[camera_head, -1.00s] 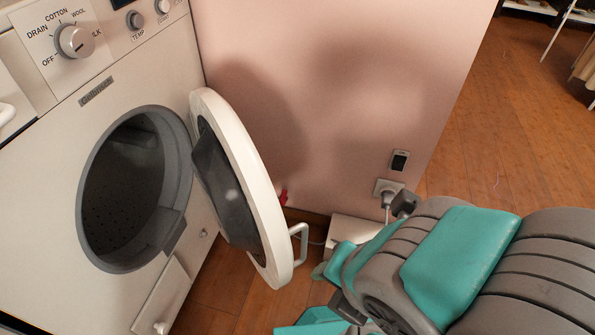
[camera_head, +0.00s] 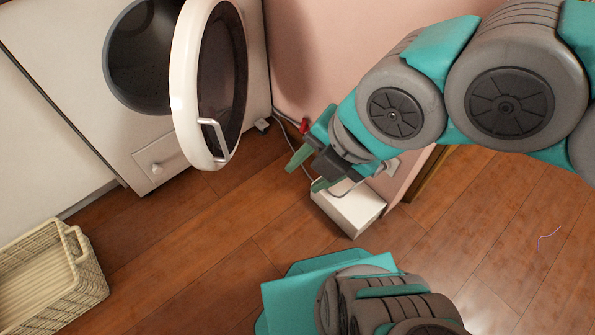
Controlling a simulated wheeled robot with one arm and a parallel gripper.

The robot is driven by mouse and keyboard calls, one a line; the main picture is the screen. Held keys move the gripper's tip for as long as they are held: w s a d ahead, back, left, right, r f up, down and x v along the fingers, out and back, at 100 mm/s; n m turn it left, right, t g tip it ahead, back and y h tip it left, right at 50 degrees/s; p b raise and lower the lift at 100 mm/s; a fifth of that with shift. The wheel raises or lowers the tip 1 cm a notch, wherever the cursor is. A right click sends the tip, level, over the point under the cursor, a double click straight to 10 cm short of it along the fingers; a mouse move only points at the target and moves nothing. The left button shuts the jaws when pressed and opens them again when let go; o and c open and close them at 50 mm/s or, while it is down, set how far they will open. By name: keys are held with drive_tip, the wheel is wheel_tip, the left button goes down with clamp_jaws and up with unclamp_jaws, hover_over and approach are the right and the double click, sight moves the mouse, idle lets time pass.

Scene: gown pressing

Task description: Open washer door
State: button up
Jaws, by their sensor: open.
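The washer (camera_head: 75,75) stands at the upper left with its round drum opening (camera_head: 140,60) uncovered. Its round white-rimmed door (camera_head: 184,100) stands swung out to the right of the opening, with its dark glass seen at a slant. A white bar handle (camera_head: 216,138) is on the door's lower edge. My gripper (camera_head: 306,172) is to the right of the handle, apart from it, open and empty, with its green fingers toward the lower left.
A wicker basket (camera_head: 88,275) stands on the floor at the lower left. A white box (camera_head: 350,207) lies on the floor below my gripper, near the pink wall (camera_head: 330,50). A small drawer (camera_head: 165,158) is low on the washer. The wooden floor between is clear.

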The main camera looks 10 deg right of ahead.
drive_tip(key=shift+w+d+r+p, duration=0.2)
drive_tip(key=shift+r+p, duration=0.3)
drive_tip(key=shift+r, duration=0.35)
drive_tip(key=shift+w+d+r+p, duration=0.1)
drive_tip(key=shift+d+r+p, duration=0.15)
drive_tip(key=shift+r+p, duration=0.45)
drive_tip(key=shift+w+d+r+p, duration=0.15)
drive_tip(key=shift+d+r+p, duration=0.15)
drive_tip(key=shift+r, duration=0.7)
